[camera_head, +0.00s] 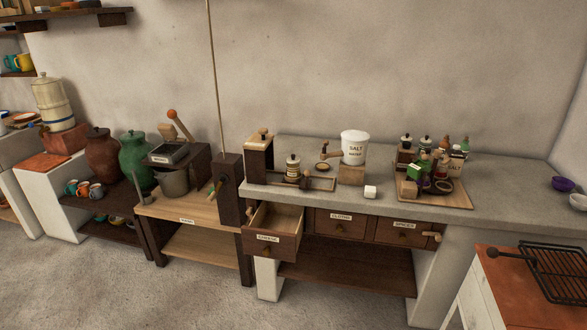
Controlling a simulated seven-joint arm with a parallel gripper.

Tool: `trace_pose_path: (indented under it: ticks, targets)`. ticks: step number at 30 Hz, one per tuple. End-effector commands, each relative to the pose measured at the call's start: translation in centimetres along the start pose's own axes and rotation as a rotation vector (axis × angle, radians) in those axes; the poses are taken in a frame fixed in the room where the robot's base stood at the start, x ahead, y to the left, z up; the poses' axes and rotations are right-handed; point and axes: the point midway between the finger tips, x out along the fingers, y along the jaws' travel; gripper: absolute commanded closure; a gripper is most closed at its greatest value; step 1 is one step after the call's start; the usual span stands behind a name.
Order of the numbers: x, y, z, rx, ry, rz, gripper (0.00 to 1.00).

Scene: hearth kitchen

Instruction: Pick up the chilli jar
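Several small jars and bottles with dark, green and brown tops stand in a cluster (427,158) at the right part of the stone counter. They are on and behind a wooden tray (462,202). Their labels are too small to read, so I cannot tell which one is the chilli jar. Some jars partly hide others. My gripper is not in view.
A left drawer (275,232) is pulled open and looks empty. The spices drawer (402,233) is below the tray. A black rack (553,272) stands front right.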

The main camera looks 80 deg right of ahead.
Motion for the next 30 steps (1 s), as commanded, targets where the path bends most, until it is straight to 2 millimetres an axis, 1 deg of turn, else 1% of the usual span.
trace_pose_path:
  ticks: [12, 13, 30]
  targets:
    - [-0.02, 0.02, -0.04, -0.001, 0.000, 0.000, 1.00]
    - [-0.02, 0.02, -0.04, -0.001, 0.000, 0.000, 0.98]
    - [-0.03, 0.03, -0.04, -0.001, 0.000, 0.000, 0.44]
